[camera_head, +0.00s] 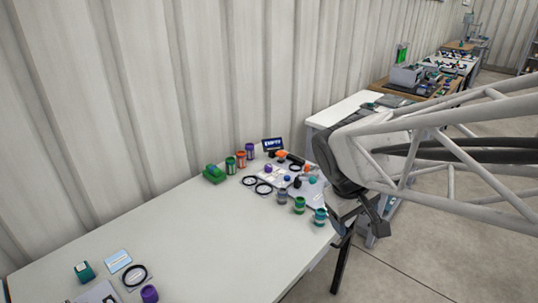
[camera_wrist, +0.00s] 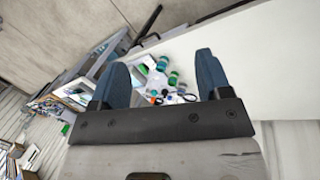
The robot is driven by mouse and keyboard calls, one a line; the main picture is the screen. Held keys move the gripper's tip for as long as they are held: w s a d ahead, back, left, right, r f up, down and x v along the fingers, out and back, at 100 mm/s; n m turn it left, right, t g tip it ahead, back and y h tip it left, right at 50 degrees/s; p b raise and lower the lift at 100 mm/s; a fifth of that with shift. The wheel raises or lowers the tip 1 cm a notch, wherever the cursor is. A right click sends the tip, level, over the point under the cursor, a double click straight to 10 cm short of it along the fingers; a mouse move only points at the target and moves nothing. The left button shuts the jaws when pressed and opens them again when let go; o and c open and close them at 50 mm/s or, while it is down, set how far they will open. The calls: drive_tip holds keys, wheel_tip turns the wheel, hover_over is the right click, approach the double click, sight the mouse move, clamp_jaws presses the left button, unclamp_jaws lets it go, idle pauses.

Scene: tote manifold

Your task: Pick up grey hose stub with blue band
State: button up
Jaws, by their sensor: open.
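A small upright grey-blue cylinder (camera_head: 282,197) stands near the table's front edge and looks like the grey hose stub with blue band; its band is too small to make out. To its right stand a green stub (camera_head: 299,205) and a teal stub (camera_head: 320,217). My gripper (camera_head: 362,222) is off the table's right end, to the right of these stubs and apart from them. In the wrist view my gripper (camera_wrist: 161,58) has its two dark blue fingers wide apart with nothing held. Small stubs and parts show between and beyond the fingers; the grey one is not clear there.
The white table (camera_head: 190,235) has a bare middle. The corrugated wall (camera_head: 150,80) rises along the table's back edge.

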drive_tip(key=w+a+f+n+h, duration=0.1)
drive_tip(key=w+f+n+h, duration=0.15)
drive_tip(key=w, duration=0.45)
drive_tip(key=w+f+n+h, duration=0.1)
drive_tip(key=w+f+n, duration=0.15)
drive_tip(key=w, duration=0.35)
drive_tip(key=n+t+h, duration=0.5)
drive_tip(key=n+t, duration=0.1)
drive_tip(key=n, duration=0.9)
approach(279, 193)
drive_tip(key=x, duration=0.4)
drive_tip(key=shift+w+d+r, duration=0.1)
drive_tip(key=shift+w+d, duration=0.05)
drive_tip(key=shift+d, duration=0.1)
drive_tip(key=shift+x, duration=1.3)
drive_tip(key=shift+f+x, duration=0.2)
drive_tip(key=shift+x, duration=2.4)
drive_tip(key=shift+a, duration=0.15)
